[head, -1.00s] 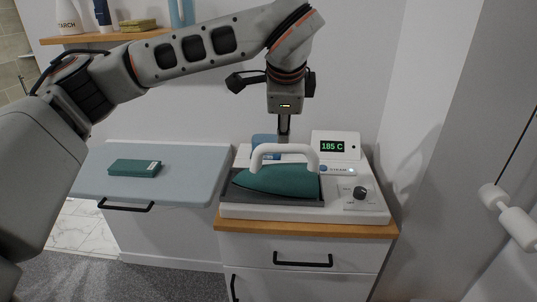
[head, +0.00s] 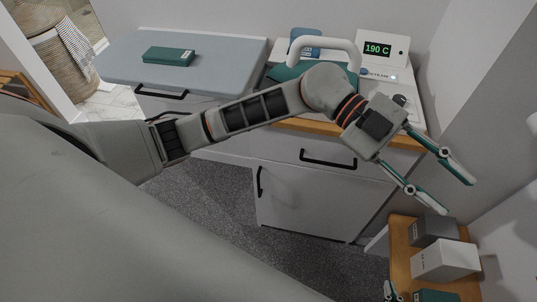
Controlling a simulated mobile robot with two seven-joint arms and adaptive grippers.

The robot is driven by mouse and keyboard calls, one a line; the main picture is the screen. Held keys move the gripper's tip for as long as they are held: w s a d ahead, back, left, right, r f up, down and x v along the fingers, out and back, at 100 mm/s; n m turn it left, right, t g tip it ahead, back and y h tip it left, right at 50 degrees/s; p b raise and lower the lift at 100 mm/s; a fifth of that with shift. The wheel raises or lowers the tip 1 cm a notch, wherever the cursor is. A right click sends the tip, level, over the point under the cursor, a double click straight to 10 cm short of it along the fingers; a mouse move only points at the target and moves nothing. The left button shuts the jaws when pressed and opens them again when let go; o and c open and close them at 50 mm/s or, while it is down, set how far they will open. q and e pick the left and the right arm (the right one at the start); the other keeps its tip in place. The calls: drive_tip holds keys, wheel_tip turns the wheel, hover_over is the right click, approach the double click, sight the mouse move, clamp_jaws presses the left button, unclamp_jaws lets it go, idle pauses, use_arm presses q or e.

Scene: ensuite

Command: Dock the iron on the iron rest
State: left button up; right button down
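The iron, with a white arched handle and teal body (head: 290,71), sits on the white steam station (head: 407,82) on the wooden-topped cabinet. My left forearm hides its lower front, and the iron rest under it is mostly hidden, so I cannot tell how it is seated. My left gripper (head: 457,197) is open and empty, in front and to the right of the station, apart from the iron. A small part of what looks like my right gripper (head: 391,291) shows at the bottom edge; its opening is unclear.
The station display (head: 378,49) reads 190 C. A teal box (head: 168,56) lies on the grey-blue board (head: 225,56) at left. A wooden shelf (head: 401,262) with boxes (head: 445,262) is at lower right, below my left gripper. A wicker basket (head: 52,70) stands at far left.

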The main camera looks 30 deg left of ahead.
use_arm(q)
drive_tip(key=w+a+r+n+t+h, duration=0.1)
drive_tip(key=w+a+n+t+h, duration=0.4)
drive_tip(key=w+n+t+h, duration=0.5)
drive_tip(key=w+a+f+n+t+y, duration=0.2)
drive_tip(key=a+f+n+t+y, duration=0.85)
drive_tip(key=f+t+y, duration=0.2)
drive_tip(key=s+a+f+n+g+y, duration=0.25)
drive_tip(key=a+f+y, duration=0.5)
drive_tip(key=f, duration=0.55)
drive_tip(key=s+a+f+g+y, duration=0.1)
drive_tip(key=s+a+f+g, duration=0.1)
drive_tip(key=s+a+f, duration=0.2)
drive_tip(key=s+a+f+n+g+y, duration=0.1)
drive_tip(key=s+a+f, duration=0.3)
drive_tip(key=s+f, duration=0.6)
wheel_tip(320, 180, down, 3)
drive_tip(key=shift+s+r+g+y, duration=0.25)
drive_tip(key=shift+g+y, duration=0.15)
drive_tip(key=shift+g, duration=0.4)
